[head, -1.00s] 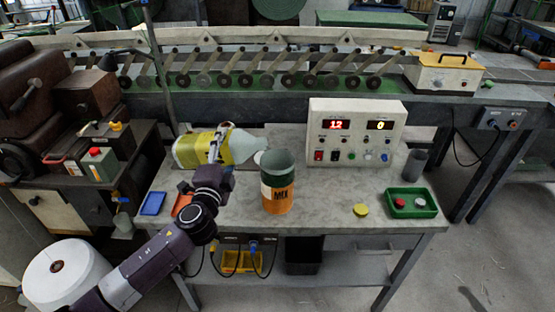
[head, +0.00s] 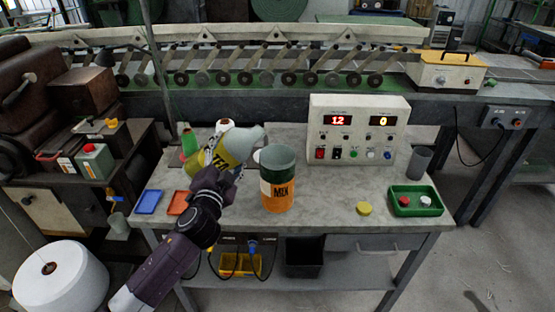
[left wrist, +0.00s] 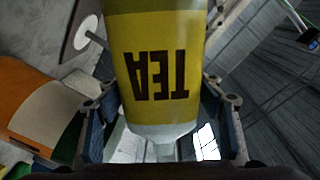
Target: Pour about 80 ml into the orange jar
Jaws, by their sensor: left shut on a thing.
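The jar (head: 277,200) stands upright on the grey bench, with a dark green upper part, an orange lower part and a MIX label. Its top is open; the contents cannot be made out. My left gripper (head: 210,172) is shut on a bottle (head: 228,151) with a yellow TEA label and a pale body. The bottle is tilted, held above the bench just left of the jar, with its pale end to the upper right. In the left wrist view, the bottle (left wrist: 158,75) fills the jaws, its lettering upside down. No stream is visible. My right gripper is out of view.
A blue tray (head: 149,202) and an orange tray (head: 179,202) lie left. A yellow lid (head: 364,208), a green tray (head: 416,211) and a grey cup (head: 418,163) stand right.

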